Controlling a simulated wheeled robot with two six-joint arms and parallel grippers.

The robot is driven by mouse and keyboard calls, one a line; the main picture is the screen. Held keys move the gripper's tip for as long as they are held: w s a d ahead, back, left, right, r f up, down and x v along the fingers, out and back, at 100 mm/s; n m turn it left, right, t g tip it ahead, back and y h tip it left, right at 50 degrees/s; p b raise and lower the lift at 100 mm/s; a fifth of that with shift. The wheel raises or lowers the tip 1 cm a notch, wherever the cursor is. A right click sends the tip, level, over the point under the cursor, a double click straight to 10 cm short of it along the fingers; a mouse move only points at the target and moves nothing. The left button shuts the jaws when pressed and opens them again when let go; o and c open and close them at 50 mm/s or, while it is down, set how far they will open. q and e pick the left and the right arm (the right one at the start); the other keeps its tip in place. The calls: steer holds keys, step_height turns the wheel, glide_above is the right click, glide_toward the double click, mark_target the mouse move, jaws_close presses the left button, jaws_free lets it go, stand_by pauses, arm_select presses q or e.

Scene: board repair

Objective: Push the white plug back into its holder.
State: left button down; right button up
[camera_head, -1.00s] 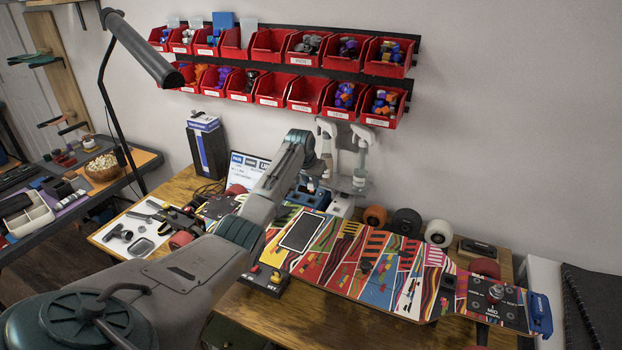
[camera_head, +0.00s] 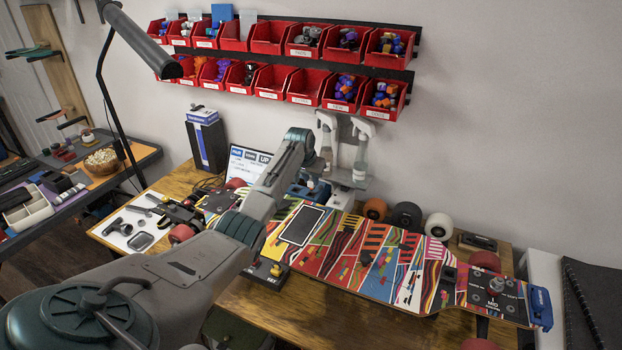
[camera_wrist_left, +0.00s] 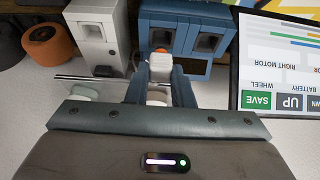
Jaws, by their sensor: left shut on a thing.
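The white plug (camera_wrist_left: 160,67) is between the fingers of my left gripper (camera_wrist_left: 161,80) in the left wrist view. The gripper is shut on it. An orange bit shows at the plug's far end. The plug is right at the near side of a blue holder (camera_wrist_left: 187,12) with dark openings; I cannot tell whether its tip is inside. In the head view, the blue holder (camera_head: 307,196) stands at the back of the bench, below my left wrist, which partly hides the plug and fingers. My right gripper is not in view.
A white unit (camera_wrist_left: 92,18) stands left of the holder in the wrist view, and a screen (camera_wrist_left: 285,65) stands right. A patterned skateboard (camera_head: 375,262) fills the bench front. Spray bottles (camera_head: 361,155), wheels (camera_head: 407,215) and red bins (camera_head: 318,90) are behind.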

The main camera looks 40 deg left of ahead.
mark_target(310, 183)
arm_select(q)
steer(key=shift+f, duration=0.65)
stand_by(0.8)
steer(key=shift+f, duration=0.4)
stand_by(0.6)
steer(key=shift+p, duration=0.4)
steer(key=shift+f, duration=0.65)
stand_by(0.9)
steer(key=c, duration=0.9)
jaws_free()
steer(key=shift+r, duration=0.2)
